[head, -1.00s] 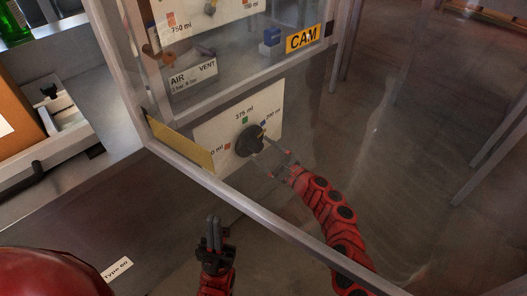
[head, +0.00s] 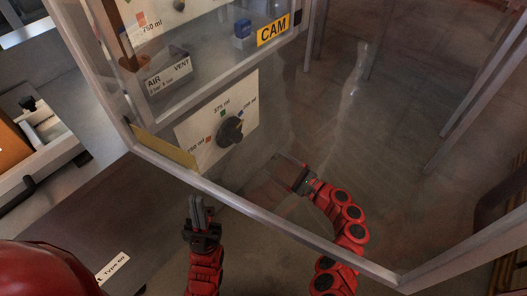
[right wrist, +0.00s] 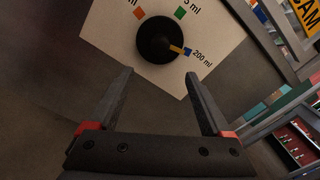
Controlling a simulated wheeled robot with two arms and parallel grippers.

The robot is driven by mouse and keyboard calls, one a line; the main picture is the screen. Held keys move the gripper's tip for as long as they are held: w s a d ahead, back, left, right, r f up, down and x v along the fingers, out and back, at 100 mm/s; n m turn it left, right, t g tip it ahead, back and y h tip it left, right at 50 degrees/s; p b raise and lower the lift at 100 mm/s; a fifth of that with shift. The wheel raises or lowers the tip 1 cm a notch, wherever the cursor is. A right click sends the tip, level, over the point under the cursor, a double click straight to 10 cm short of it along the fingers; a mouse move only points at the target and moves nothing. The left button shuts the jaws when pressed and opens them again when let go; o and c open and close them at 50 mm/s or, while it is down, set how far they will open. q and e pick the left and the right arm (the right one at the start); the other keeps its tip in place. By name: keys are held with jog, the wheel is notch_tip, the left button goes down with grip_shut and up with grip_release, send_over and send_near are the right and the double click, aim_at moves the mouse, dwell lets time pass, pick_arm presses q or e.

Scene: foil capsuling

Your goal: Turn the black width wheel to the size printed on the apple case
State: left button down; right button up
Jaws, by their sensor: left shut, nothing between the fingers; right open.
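The black width wheel (head: 229,131) sits on a white size plate (head: 192,131) low on the machine. Three coloured marks surround it: orange-red, green at 375 ml and blue at 200 ml. In the right wrist view, the yellow pointer of the wheel (right wrist: 156,40) is at the blue 200 ml mark (right wrist: 188,50). My right gripper (head: 272,173) is open and empty, apart from the wheel, below and to its right; its fingers (right wrist: 158,82) point toward the plate. My left gripper (head: 198,203) is shut and empty, below the plate. I cannot identify the apple case or its printed size.
A metal frame rail (head: 270,220) runs diagonally across the lower front of the machine. A yellow strip (head: 165,147) lies left of the plate. An orange-brown box (head: 10,148) and a grey bench stand at left. The floor at right is mostly clear.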

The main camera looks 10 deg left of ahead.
jog(key=shift+v, duration=1.25)
